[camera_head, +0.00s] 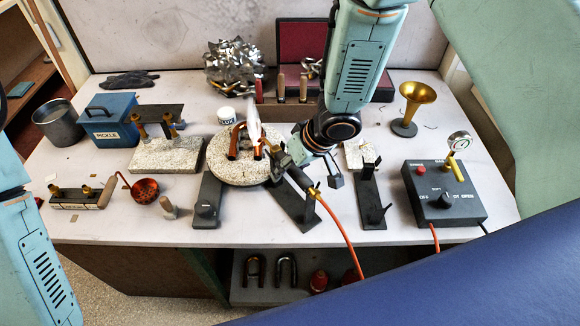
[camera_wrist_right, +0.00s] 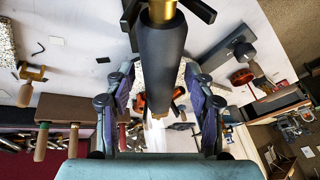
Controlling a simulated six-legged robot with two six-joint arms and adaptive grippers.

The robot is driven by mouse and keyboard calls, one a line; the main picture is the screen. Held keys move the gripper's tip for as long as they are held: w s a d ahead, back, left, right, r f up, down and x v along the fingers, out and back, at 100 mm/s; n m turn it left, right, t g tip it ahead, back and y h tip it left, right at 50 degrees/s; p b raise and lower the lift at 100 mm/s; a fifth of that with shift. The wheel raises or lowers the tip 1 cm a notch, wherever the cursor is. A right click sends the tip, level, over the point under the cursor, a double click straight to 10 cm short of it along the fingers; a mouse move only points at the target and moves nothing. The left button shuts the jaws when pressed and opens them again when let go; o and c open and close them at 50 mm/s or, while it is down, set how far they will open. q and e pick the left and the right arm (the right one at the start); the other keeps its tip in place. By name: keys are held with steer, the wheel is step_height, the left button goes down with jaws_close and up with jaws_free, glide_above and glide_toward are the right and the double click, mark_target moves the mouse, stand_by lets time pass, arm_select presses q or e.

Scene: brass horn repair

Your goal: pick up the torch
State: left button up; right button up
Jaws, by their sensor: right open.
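The torch (camera_head: 297,177) has a dark handle with brass fittings and an orange hose trailing to the front. It lies over a dark stand (camera_head: 297,208) at the middle of the bench. In the right wrist view the torch (camera_wrist_right: 162,55) runs down the middle, close to the camera. My right gripper (camera_head: 308,165) is open at the torch. In the right wrist view the fingers of the right gripper (camera_wrist_right: 160,82) show on both sides of the handle, with gaps. A pale, flame-like streak (camera_head: 253,122) rises beyond the torch. My left gripper is out of view.
Copper bends (camera_head: 234,142) stand on a round speckled turntable (camera_head: 228,172). A dark control box (camera_head: 445,198) with a gauge stands right. A blue pickle box (camera_head: 109,118) stands back left.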

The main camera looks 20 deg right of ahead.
steer(key=shift+c, duration=0.4)
steer(key=shift+s+d+r, duration=0.1)
steer(key=shift+s, duration=0.05)
steer(key=c, duration=0.6)
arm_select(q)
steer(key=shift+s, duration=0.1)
arm_select(e)
jaws_close()
